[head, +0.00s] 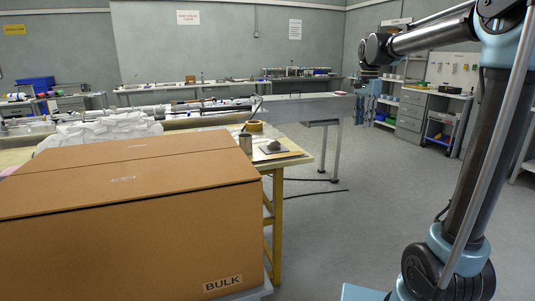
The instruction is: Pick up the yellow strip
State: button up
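I cannot make out a yellow strip for certain. A thin orange-yellow flat piece (282,158) lies at the near right edge of the work table (305,143), partly under a small grey object. My gripper (365,108) hangs at the end of my arm, right of the table and well apart from these things. It is small and dim against the furniture behind, so its fingers are unclear. I see nothing held in it.
A large closed cardboard box (130,230) marked BULK fills the near left and hides part of the table. A metal cup (246,143) stands by the tape roll. White crumpled material (105,128) lies behind the box. The floor (350,220) right of the table is mostly clear, with dark cables.

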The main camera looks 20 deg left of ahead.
aim_at(289, 154)
jog(key=i, duration=2.15)
jog(key=u, duration=2.6)
